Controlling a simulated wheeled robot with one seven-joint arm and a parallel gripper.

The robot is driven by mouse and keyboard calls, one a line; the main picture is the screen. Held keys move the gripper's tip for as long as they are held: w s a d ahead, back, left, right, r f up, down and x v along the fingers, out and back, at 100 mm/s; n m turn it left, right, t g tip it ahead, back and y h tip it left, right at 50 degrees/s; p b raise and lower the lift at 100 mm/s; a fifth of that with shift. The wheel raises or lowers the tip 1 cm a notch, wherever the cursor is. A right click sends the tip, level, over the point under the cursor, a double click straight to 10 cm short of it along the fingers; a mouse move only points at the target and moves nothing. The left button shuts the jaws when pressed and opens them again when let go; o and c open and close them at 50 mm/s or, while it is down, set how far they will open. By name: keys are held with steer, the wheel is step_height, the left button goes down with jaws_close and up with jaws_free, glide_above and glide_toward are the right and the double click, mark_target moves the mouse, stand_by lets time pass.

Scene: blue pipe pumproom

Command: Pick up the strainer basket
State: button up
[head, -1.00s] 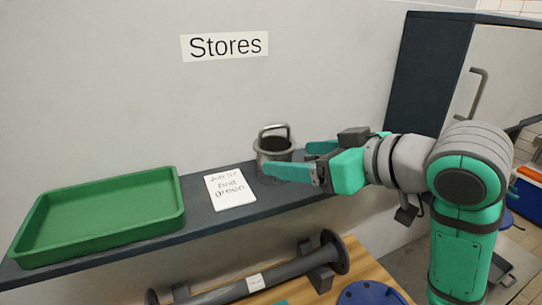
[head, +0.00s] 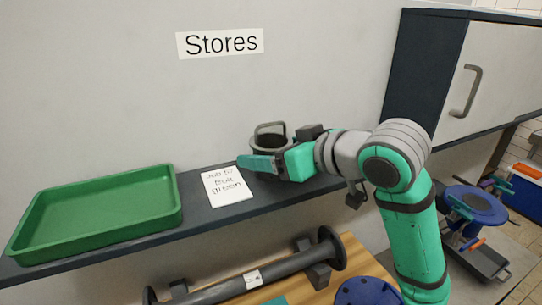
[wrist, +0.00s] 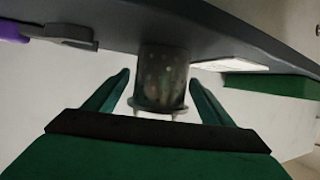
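The strainer basket (head: 270,141) is a dark grey metal cup with a raised loop handle, standing upright on the shelf in the head view. My gripper (head: 258,157) reaches in from the right at basket height, and its near teal finger hides the basket's lower part. In the wrist view, the basket (wrist: 163,75) is between the two spread fingers of my gripper (wrist: 160,80). A gap shows on each side, so the gripper is open around the basket and not closed on it. The far finger is hidden in the head view.
A white note card (head: 227,187) lies on the dark shelf (head: 205,217) just left of the basket. A green tray (head: 98,215) sits further left. A grey flanged pipe (head: 265,277) lies on the wooden bench below. A purple-handled grey tool (wrist: 60,35) shows in the wrist view.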

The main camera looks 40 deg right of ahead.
steer(key=c, duration=1.1)
